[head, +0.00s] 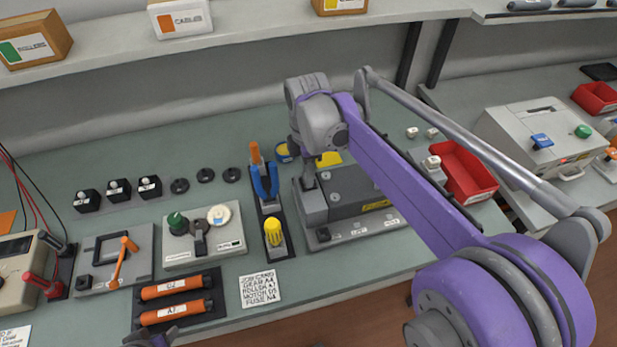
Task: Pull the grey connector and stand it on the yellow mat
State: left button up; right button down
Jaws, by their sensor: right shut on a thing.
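My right gripper (308,172) points down at the left end of a dark grey device (350,190) on the bench. It is shut on the grey connector, which is mostly hidden by the fingers and wrist. A lighter grey block (314,209) stands directly below the fingers, at the device's left end. I cannot tell whether the connector is still seated there. A yellow patch (328,158), probably the yellow mat, shows just behind the gripper and is partly covered by my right arm. A small grey part at the bottom edge may be my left gripper (150,339); its jaws cannot be made out.
A stand with blue-handled pliers (264,182) and a yellow-capped piece (273,232) are close to the device's left. A red bin (462,172) stands to the right, and a printed card (260,288) lies in front.

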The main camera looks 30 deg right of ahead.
pick_arm(q)
jog(key=shift+w+r+p, duration=0.2)
jog(key=shift+r+p, duration=0.35)
jog(key=shift+r, duration=0.15)
jog(key=shift+w+r+p, duration=0.25)
jog(key=shift+r+p, duration=0.35)
jog(key=shift+r, duration=0.15)
jog(key=shift+w+r+p, duration=0.2)
jog(key=shift+r+p, duration=0.35)
jog(key=shift+r, duration=0.15)
pick_arm(e)
jog(key=shift+r, duration=2.65)
jog(key=shift+r, duration=0.2)
pick_arm(q)
jog(key=r+p, duration=0.1)
jog(key=w+r+p, duration=0.1)
jog(key=r, duration=0.1)
jog(key=shift+w+t, duration=0.15)
jog(key=shift+t, duration=0.15)
pick_arm(e)
notch_tip(320, 180, up, 3)
jog(key=shift+r, duration=0.2)
pick_arm(q)
jog(key=shift+f, duration=0.1)
pick_arm(e)
jog(key=shift+f, duration=0.1)
